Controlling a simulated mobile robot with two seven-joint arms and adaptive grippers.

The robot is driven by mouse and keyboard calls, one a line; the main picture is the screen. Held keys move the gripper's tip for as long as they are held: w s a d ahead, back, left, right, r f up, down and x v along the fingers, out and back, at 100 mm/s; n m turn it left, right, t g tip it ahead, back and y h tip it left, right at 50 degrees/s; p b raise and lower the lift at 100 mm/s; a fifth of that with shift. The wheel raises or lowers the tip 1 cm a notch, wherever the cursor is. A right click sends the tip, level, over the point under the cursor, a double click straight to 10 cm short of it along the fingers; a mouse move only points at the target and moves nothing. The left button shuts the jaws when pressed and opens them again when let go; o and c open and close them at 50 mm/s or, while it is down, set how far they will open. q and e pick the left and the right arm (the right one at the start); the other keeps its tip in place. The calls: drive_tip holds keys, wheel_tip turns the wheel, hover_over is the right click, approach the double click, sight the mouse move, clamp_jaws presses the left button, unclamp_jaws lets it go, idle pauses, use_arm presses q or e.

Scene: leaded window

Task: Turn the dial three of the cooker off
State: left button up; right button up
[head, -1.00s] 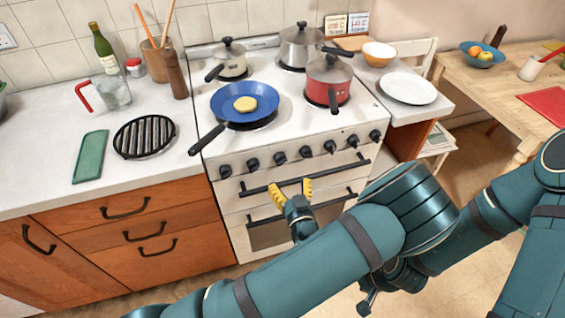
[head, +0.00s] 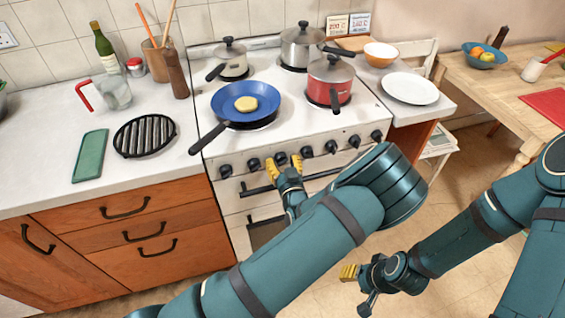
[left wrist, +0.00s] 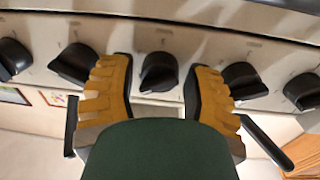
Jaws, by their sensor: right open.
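The white cooker (head: 290,95) has a row of several black dials along its front. The third dial from the left (head: 281,158) sits between the yellow fingers of my left gripper (head: 283,166). In the left wrist view this dial (left wrist: 158,72) shows between the open fingers (left wrist: 160,95), with a gap on each side. The neighbouring dials (left wrist: 75,63) and (left wrist: 243,80) lie just outside the fingers. My right gripper (head: 349,272) is open, low over the floor and away from the cooker; it is partly seen.
Dark oven handles (head: 258,190) run below the dials. A blue pan (head: 228,101) with yellow food has its handle jutting over the left front edge. A red pot (head: 342,89), a steel pot (head: 300,48) and a pale pot (head: 231,62) stand on the hob.

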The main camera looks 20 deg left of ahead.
use_arm(q)
clamp_jaws()
drive_tip(key=shift+f+n+b, duration=0.15)
drive_tip(key=shift+n+b, duration=1.3)
drive_tip(key=shift+n, duration=0.55)
drive_tip(key=n, duration=0.4)
drive_tip(key=shift+n+y, duration=0.3)
drive_tip(key=shift+y, duration=0.1)
drive_tip(key=shift+n, duration=1.7)
drive_tip(key=shift+d, duration=0.1)
